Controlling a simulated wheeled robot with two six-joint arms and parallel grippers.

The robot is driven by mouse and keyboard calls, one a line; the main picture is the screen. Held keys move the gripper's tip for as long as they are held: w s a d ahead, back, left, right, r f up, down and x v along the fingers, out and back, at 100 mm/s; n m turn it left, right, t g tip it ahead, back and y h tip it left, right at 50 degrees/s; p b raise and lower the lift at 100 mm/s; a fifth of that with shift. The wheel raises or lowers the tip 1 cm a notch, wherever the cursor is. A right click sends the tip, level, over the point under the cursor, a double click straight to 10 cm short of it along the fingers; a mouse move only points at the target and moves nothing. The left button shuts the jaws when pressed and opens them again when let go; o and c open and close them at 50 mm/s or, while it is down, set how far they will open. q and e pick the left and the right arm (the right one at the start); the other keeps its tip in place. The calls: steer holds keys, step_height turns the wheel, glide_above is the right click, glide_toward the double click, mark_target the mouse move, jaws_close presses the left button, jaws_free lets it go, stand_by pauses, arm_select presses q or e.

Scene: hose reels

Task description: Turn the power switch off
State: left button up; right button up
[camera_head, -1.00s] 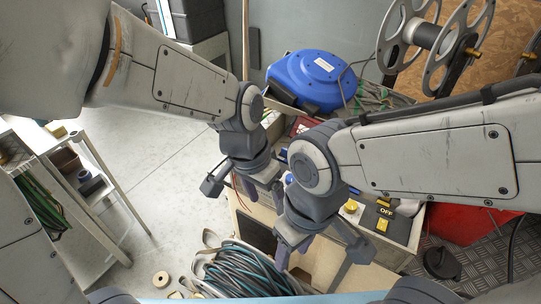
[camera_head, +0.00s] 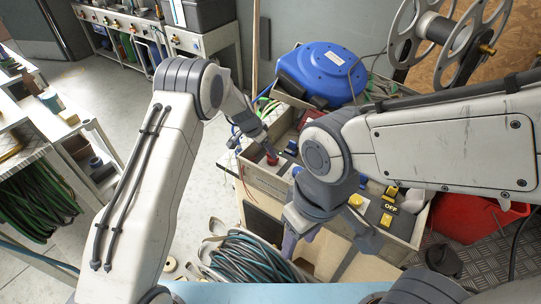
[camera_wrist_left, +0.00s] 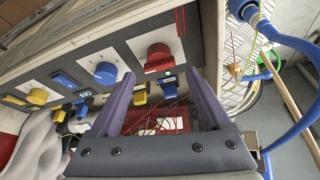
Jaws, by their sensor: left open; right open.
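A box with a control panel (camera_head: 256,172) stands below the blue hose reel. A red knob (camera_head: 272,157) is at its left end; it also shows in the left wrist view (camera_wrist_left: 158,56). That view also has a blue knob (camera_wrist_left: 105,73), a yellow knob (camera_wrist_left: 37,96) and several small switches below them. A dark plate marked OFF (camera_head: 391,207) lies at the panel's right end. I cannot tell which control is the power switch. My left gripper (camera_head: 253,145) is open and empty beside the red knob. My right gripper (camera_head: 335,250) is open and empty in front of the panel.
The blue hose reel (camera_head: 325,70) sits behind the panel. A coiled hose (camera_head: 245,257) lies in front at lower left. A red bin (camera_head: 470,215) is at right. Shelves (camera_head: 40,140) stand at left with open floor between. Thin red wires (camera_wrist_left: 170,122) hang near my left fingers.

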mark_target(271, 159)
arm_select(q)
steer(key=p+x, duration=0.1)
steer(key=x, duration=0.5)
steer(key=shift+d+f, duration=0.15)
steer(key=shift+f, duration=0.1)
steer(key=c, duration=1.1)
